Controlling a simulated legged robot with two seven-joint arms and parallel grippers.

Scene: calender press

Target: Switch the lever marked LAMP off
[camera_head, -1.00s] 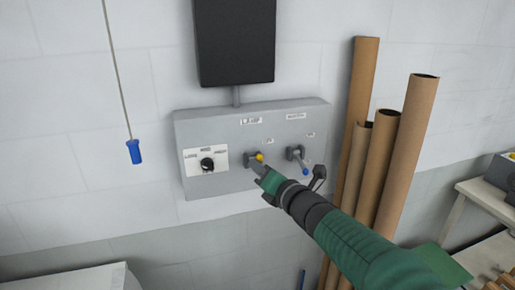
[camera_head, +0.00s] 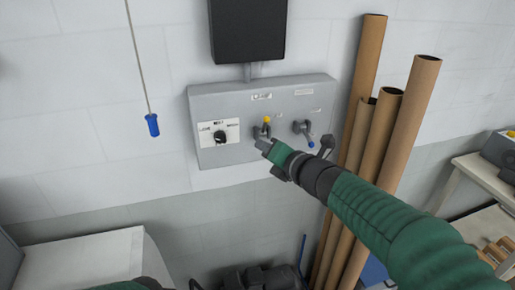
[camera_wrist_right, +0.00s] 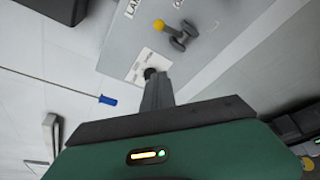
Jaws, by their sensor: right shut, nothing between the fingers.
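The LAMP lever (camera_head: 267,120) has a yellow knob and sits under the LAMP label (camera_head: 262,97) on a grey wall panel (camera_head: 235,100). Its knob points up, towards the label. The small position marks are too blurred to read. My right gripper (camera_head: 262,145) is shut and empty, just below the lever's base. In the right wrist view, the shut fingers (camera_wrist_right: 157,90) overlap the dial in the picture, and the yellow knob (camera_wrist_right: 159,25) shows beyond them, apart from the tips. My left gripper is out of view.
A second lever with a blue knob (camera_head: 311,144) hangs down at the right. A black dial (camera_head: 220,137) is at the panel's left. A cord with a blue handle (camera_head: 152,125) hangs farther left. Tall cardboard tubes (camera_head: 409,120) stand right, close to my right arm.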

